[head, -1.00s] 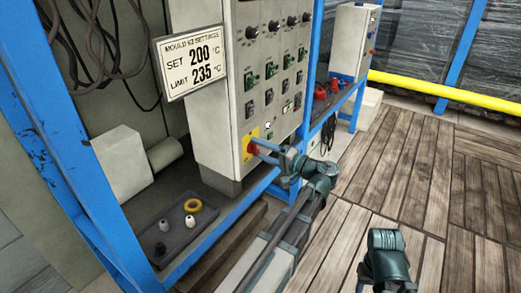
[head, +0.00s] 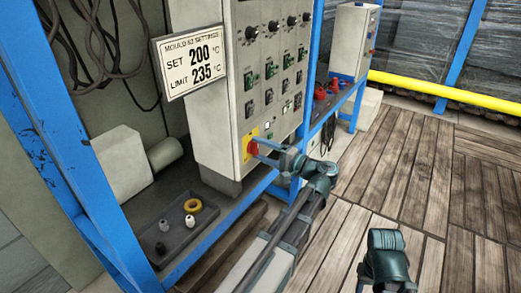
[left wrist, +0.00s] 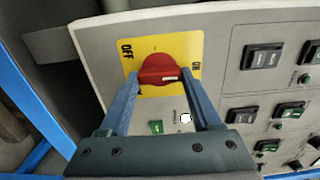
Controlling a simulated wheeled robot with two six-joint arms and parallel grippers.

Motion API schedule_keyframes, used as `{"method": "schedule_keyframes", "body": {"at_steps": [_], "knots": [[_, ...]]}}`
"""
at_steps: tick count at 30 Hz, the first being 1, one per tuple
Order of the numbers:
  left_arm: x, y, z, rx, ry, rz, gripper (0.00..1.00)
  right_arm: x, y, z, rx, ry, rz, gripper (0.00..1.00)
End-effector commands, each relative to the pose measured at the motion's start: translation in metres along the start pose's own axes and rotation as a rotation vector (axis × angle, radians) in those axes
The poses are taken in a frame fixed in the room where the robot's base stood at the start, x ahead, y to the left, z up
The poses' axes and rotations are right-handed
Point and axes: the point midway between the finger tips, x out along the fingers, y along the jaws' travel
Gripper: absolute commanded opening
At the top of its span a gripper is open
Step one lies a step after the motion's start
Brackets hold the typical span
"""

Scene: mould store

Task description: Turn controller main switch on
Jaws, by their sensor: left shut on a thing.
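The main switch is a red rotary knob (head: 252,147) on a yellow plate (left wrist: 187,46), low on the grey controller cabinet (head: 212,125). In the left wrist view the red knob (left wrist: 158,70) lies between my two fingers, its bar roughly crosswise with a white mark towards the right. The plate reads OFF at upper left and ON at right. My left gripper (left wrist: 160,80) is shut on the knob, and in the head view the left gripper (head: 268,151) reaches it from the right. My right gripper is out of sight; only part of that arm shows.
Dials, green switches and black rockers (head: 269,95) fill the panel above the knob. A settings sign (head: 189,63) reads set 200, limit 235. A tray (head: 165,248) with small parts lies below left. Blue frame posts (head: 75,150) stand at left. The wooden floor (head: 400,170) is clear.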

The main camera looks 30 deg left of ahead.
Motion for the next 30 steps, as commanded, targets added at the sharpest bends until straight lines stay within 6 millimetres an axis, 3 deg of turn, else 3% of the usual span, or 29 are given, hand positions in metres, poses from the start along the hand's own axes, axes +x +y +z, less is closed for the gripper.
{"method": "schedule_keyframes", "body": {"at_steps": [1, 6, 17, 30], "knots": [[0.000, 0.000, -0.001, 0.002, 0.001, 0.001, 0.69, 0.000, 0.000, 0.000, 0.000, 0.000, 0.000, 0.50], [0.000, 0.000, 0.000, 0.001, 0.001, 0.001, 0.95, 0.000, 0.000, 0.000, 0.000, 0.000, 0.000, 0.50], [-0.006, 0.000, 0.000, 0.000, 0.002, 0.000, 0.95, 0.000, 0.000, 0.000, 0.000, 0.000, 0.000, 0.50], [-0.094, 0.000, -0.002, 0.001, 0.004, 0.000, 0.95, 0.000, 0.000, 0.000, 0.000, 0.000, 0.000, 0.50]]}}
